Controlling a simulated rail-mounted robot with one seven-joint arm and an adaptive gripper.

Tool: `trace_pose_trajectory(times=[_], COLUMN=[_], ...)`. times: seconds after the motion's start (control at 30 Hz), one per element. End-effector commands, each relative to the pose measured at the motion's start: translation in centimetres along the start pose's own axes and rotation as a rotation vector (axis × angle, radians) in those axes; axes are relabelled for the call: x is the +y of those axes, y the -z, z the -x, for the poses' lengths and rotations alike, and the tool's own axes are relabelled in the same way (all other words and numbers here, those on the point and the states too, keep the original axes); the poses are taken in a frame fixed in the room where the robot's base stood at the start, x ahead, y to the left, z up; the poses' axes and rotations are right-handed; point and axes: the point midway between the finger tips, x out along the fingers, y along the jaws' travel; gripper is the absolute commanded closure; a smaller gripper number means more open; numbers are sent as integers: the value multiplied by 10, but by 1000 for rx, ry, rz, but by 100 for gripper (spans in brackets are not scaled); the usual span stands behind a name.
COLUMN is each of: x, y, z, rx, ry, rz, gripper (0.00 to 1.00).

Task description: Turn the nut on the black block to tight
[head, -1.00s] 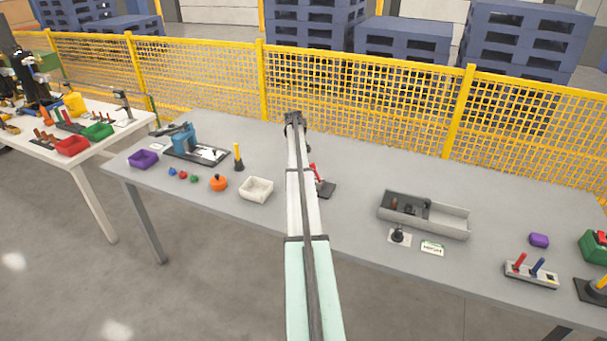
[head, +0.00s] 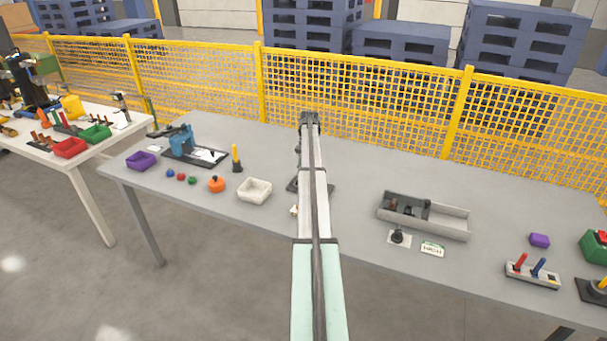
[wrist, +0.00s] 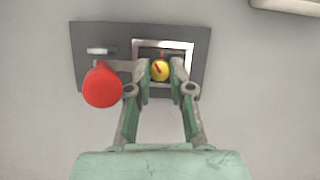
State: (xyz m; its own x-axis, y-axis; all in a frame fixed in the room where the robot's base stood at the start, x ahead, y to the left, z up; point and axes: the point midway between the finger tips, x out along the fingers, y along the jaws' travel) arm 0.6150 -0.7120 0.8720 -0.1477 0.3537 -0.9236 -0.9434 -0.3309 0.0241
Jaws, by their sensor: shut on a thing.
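In the wrist view a dark, nearly black plate (wrist: 90,33) lies flat on the grey table. On it a pale square frame (wrist: 187,48) surrounds a small yellow round piece (wrist: 160,70) with a red mark, which looks like the nut. My gripper (wrist: 162,72) is shut on this piece, one finger on each side of it. In the head view my arm covers the middle of the dark plate (head: 330,188), and the gripper and nut are hidden.
A white bin (head: 254,190) stands left of the plate; its edge shows in the wrist view (wrist: 288,4). A grey divided tray (head: 445,222), a black knob (head: 397,237) and a label card (head: 432,249) are to the right. A yellow mesh fence (head: 390,100) runs behind the table.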

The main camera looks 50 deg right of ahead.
Motion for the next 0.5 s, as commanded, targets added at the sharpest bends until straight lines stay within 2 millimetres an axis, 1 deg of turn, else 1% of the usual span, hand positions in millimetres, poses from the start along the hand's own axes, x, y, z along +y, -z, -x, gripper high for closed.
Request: trace_pose_trajectory(times=[0.5], x=[0], y=[0], z=[-1], rx=[-1], ry=[14], rz=[-33], gripper=[100])
